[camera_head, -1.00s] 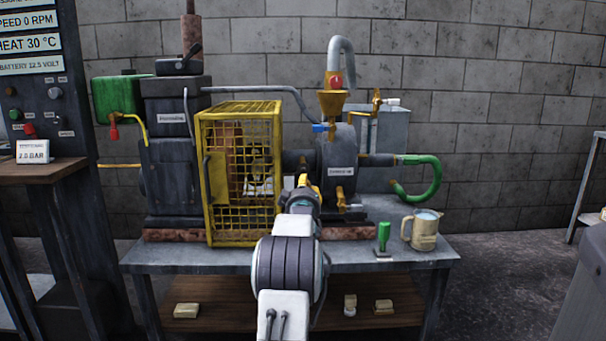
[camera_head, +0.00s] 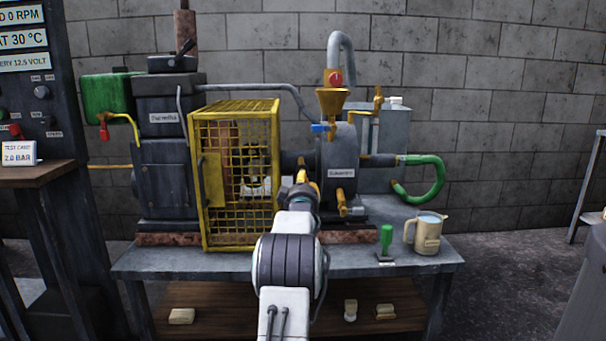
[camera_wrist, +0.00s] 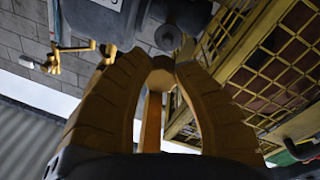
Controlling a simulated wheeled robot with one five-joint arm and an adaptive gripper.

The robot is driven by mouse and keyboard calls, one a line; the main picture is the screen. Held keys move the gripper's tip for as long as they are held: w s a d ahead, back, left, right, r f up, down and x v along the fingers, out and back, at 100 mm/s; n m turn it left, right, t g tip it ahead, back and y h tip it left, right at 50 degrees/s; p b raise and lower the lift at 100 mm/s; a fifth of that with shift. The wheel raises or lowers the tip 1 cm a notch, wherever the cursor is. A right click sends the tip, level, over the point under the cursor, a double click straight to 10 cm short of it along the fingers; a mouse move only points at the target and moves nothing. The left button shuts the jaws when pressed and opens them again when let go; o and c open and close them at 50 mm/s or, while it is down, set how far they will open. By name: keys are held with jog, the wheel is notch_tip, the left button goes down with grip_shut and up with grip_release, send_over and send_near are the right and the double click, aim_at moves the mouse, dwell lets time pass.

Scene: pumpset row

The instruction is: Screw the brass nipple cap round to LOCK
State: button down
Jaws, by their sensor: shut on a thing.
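My gripper (camera_wrist: 163,66) has thick orange fingers whose tips come together in the wrist view. They are shut on a small brass piece, the nipple cap (camera_wrist: 162,79), mostly hidden by the fingers. In the head view my gripper (camera_head: 303,187) is in front of the shaft, between the yellow cage and the dark pump (camera_head: 340,160). The cap cannot be made out there, and no LOCK mark is readable in either view.
The yellow mesh cage (camera_head: 237,175) stands close to the left of my gripper. A brass spout (camera_head: 343,203) juts from the pump on the right. A green-handled piece (camera_head: 386,238) and a beige jug (camera_head: 424,233) stand on the bench (camera_head: 200,263).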

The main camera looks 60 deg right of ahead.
jog(key=shift+p+x, duration=1.05)
jog(key=shift+p, duration=0.2)
jog(key=shift+w+p+x, duration=0.15)
jog(key=shift+p+x, duration=0.7)
jog(key=shift+p, duration=0.05)
jog(key=shift+w+p+x, duration=0.15)
jog(key=shift+p+x, duration=0.7)
jog(key=shift+a+f, duration=0.1)
jog(key=shift+f, duration=0.1)
jog(key=c, duration=1.6)
grip_release()
grip_shut()
